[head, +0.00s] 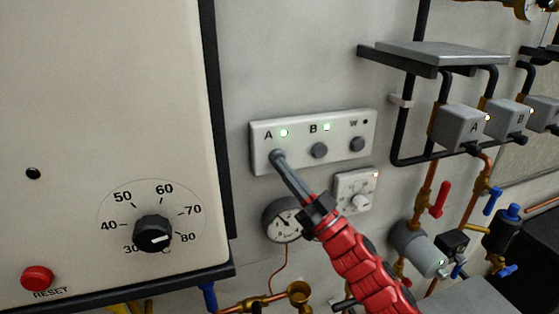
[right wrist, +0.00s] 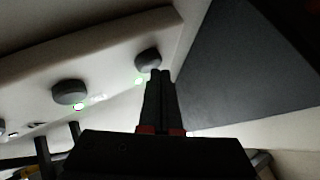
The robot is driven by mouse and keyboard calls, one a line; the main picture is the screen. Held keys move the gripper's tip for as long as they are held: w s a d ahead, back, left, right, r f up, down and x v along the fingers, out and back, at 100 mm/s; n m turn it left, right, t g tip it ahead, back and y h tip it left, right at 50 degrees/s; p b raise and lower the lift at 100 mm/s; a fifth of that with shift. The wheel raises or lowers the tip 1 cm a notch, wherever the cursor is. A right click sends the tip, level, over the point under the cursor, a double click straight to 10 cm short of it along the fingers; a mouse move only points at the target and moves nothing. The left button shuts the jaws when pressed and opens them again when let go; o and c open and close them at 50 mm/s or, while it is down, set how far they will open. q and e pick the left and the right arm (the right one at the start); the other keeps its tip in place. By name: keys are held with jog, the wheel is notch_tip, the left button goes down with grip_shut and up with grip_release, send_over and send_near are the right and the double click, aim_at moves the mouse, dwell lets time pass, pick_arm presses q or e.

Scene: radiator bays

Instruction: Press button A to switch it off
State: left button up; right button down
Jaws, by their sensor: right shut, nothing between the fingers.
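A white panel (head: 313,130) on the wall carries three dark round buttons under the labels A, B and W. Button A is at the left; its small green lamp (head: 284,133) is lit. My right gripper (head: 277,156) is shut and empty, its fingertips over button A, which they mostly hide in the head view. In the right wrist view button A (right wrist: 148,58) shows just beyond the fingertips (right wrist: 160,74). I cannot tell whether they touch it. Button B (head: 319,150) has a lit lamp (head: 326,127). My left gripper is not in view.
Button W (head: 357,144) has a dark lamp. A cabinet (head: 110,110) with a dial and red reset button (head: 37,279) stands left of the panel. Below the panel are a gauge (head: 283,220) and a small knob box (head: 355,190). Pipes and valves crowd the right.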

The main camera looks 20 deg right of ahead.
jog(key=shift+w, duration=0.1)
dwell(0.6)
jog(key=shift+w, duration=0.3)
jog(key=shift+s+r, duration=0.1)
jog(key=shift+s+p, duration=0.3)
jog(key=s+p, duration=0.3)
jog(key=s, duration=0.3)
dwell(0.5)
jog(key=shift+d, duration=0.1)
